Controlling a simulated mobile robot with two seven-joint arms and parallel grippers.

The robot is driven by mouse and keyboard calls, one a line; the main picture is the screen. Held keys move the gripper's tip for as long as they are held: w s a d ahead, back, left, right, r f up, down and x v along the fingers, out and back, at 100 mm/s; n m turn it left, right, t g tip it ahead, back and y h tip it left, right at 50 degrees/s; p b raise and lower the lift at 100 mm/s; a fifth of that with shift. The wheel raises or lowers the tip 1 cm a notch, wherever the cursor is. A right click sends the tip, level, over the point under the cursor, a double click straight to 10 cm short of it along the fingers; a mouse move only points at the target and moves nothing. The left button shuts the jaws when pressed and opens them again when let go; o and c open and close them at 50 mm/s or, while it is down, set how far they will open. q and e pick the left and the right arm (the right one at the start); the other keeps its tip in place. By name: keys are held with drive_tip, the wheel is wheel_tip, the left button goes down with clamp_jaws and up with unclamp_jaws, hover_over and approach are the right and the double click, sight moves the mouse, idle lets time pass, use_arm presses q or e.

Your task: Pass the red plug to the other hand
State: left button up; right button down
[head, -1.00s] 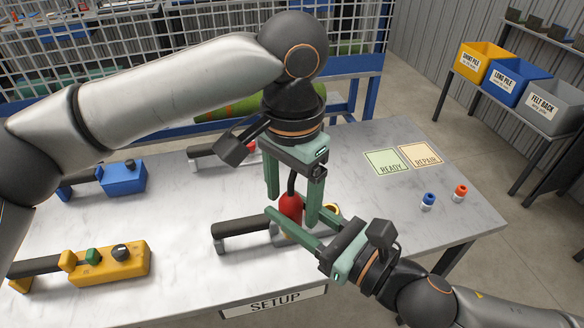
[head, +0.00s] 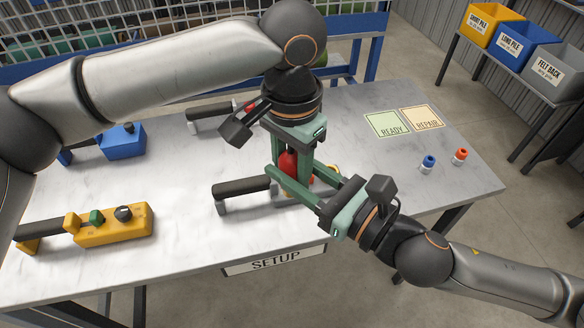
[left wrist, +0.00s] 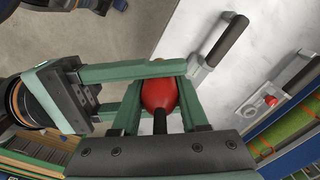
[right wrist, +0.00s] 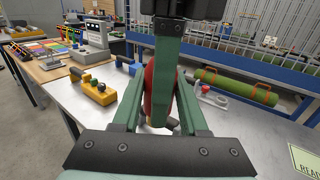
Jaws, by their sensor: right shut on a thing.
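The red plug (head: 288,163) is upright above the table beside a black handle. It also shows in the left wrist view (left wrist: 159,95) and partly in the right wrist view (right wrist: 148,95), its dark cord toward my left palm. My right gripper (head: 287,166), reaching in from the right, is shut on it. My left gripper (head: 291,190) points down from above, one finger on each side of the plug, crosswise to the right fingers. Its fingers are close to the plug; whether they touch it is unclear. The left fingers hide part of it.
A black handle (head: 245,187) lies close left of the grippers. A yellow switch box (head: 115,225) and a blue box (head: 122,142) are farther left. The READY (head: 386,124) and REPAIR (head: 422,118) cards and two small connectors (head: 428,162) lie right. Table between cards and grippers is clear.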

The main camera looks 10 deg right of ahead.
use_arm(q)
clamp_jaws()
use_arm(e)
drive_tip(key=shift+c, duration=1.8)
unclamp_jaws()
